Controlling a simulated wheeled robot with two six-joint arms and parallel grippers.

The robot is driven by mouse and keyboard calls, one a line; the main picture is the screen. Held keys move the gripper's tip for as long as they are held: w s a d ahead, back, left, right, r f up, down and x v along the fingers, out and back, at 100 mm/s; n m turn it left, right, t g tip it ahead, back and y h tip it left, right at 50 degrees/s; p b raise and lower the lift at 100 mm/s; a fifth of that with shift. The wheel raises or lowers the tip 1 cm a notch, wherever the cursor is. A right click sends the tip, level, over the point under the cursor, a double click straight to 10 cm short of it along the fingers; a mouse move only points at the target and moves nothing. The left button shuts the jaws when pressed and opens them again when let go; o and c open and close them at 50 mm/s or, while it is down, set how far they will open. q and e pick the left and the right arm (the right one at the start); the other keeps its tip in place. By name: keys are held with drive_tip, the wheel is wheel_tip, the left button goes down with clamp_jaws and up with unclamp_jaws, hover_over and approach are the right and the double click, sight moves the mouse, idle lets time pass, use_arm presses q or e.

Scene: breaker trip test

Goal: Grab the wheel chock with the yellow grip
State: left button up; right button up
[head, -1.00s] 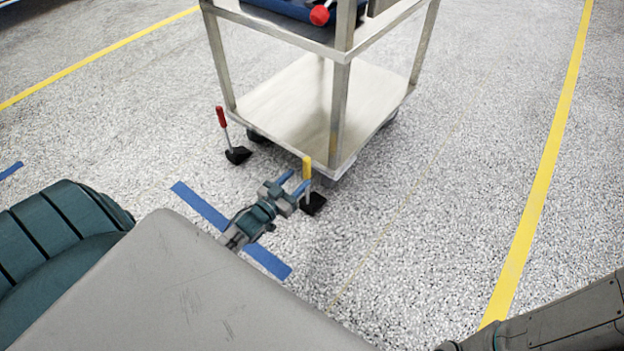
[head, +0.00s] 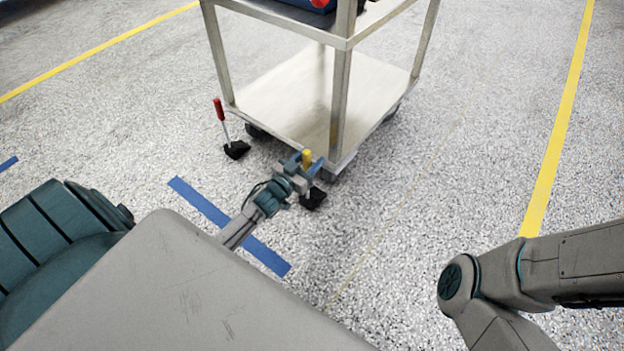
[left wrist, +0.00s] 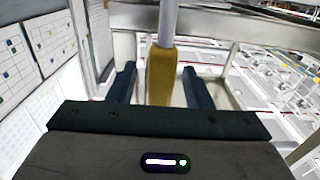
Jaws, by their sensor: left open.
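The wheel chock with the yellow grip (head: 307,156) stands on the floor by the near corner of a metal cart. Its black wedge (head: 313,199) shows just below my left gripper (head: 305,164). My left gripper is open, with its blue fingers on either side of the yellow grip. In the left wrist view the yellow grip (left wrist: 161,76) stands between the two open fingers (left wrist: 158,86), with gaps visible on both sides. A grey rod joins the grip. My right gripper is out of view.
A second chock with a red grip (head: 219,109) stands to the left by a cart wheel. The cart (head: 280,110) is close beyond my left gripper. Blue tape (head: 205,205) and yellow lines (head: 556,145) mark the floor. Open floor lies to the right.

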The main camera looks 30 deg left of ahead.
use_arm(q)
drive_tip(key=shift+w+d, duration=0.1)
drive_tip(key=shift+w, duration=0.65)
drive_tip(key=shift+c, duration=0.3)
clamp_jaws()
idle(0.5)
drive_tip(key=shift+r, duration=0.15)
